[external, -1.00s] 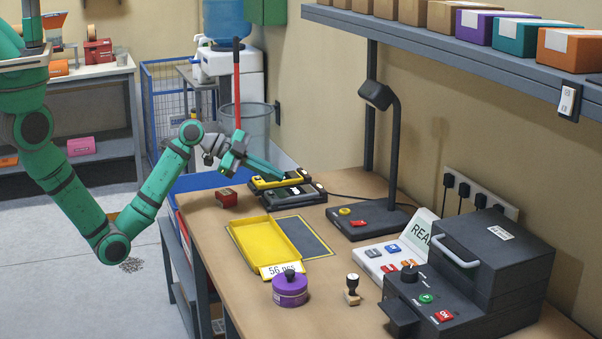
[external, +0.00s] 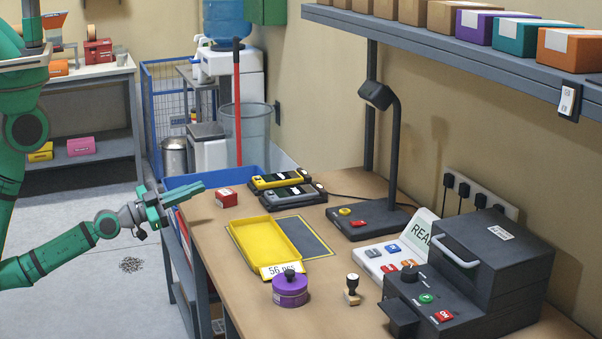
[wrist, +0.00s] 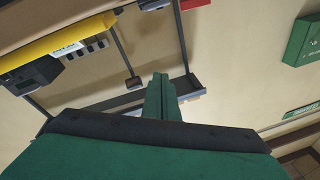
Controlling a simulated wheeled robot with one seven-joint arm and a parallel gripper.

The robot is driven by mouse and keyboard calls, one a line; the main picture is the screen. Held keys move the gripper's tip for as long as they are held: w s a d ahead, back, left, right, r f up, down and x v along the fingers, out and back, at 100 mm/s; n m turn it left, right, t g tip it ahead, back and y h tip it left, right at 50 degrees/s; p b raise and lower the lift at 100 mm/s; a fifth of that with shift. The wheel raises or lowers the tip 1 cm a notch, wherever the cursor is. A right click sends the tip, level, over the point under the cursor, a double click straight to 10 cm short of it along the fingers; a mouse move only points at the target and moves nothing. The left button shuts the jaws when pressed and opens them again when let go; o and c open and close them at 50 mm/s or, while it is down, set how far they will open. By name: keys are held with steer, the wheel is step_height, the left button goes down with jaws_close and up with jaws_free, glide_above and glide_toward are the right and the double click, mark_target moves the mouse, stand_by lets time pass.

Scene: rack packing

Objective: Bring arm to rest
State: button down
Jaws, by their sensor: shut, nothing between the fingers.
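My teal arm is drawn back to the left of the workbench (external: 225,262) in the external view. My gripper (external: 198,188) is at the bench's far left edge, pointing right, close to the small red box (external: 226,197) but apart from it. Its fingers are together with nothing between them. In the wrist view the closed fingers (wrist: 162,82) point away over part of the room, seen tilted. The yellow tray (external: 270,248) lies on the bench, to the right of and nearer than the gripper.
Two handheld devices (external: 284,187) lie behind the tray. A desk lamp (external: 393,135), a purple container (external: 290,289), a stamp (external: 352,289) and a dark machine (external: 480,275) stand on the bench. A blue bin (external: 215,179) is by the far left end. Open floor lies left.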

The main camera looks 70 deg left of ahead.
steer(key=s+d+f+n+g, duration=0.1)
steer(key=s+f, duration=0.3)
steer(key=s, duration=0.4)
steer(key=s+d+f+n+g+h, duration=0.1)
steer(key=s+f, duration=0.3)
steer(key=s, duration=0.4)
steer(key=s+d+f+n+g, duration=0.1)
steer(key=s+f+g, duration=0.2)
steer(key=s, duration=0.5)
steer(key=shift+s+d+f+n+h, duration=0.3)
steer(key=shift+s+f+n+h, duration=0.05)
steer(key=shift+f+n+h, duration=0.05)
